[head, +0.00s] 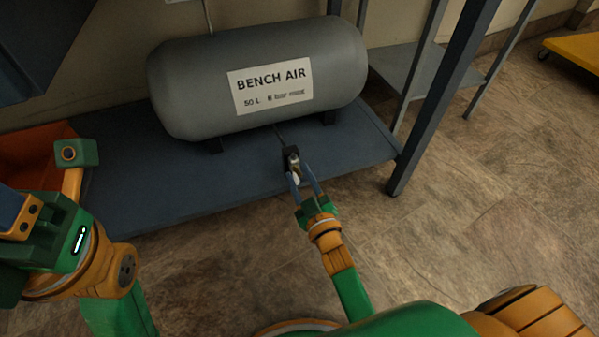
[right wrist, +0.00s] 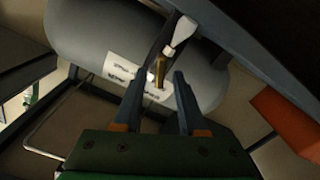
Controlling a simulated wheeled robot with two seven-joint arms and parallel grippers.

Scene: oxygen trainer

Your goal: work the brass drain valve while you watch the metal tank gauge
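The grey tank (head: 255,80) has a white label reading BENCH AIR and lies on its side on a low blue shelf. A small valve fitting (head: 293,163) with a pale part and a dark part sits below the tank's front. My right gripper (head: 302,183) reaches up to this fitting, its fingers apart on either side of it. In the right wrist view, a brass piece of the drain valve (right wrist: 160,72) shows between and just beyond the open fingertips, with gaps on both sides. A pale lever-like part (right wrist: 180,34) is above it. No gauge face is visible.
The blue shelf (head: 150,185) runs under the tank. A dark blue leg (head: 437,100) stands at its right. An orange bin (head: 35,150) is at the left. The stone-patterned floor (head: 470,240) is clear at front right. A yellow cart (head: 575,48) stands far right.

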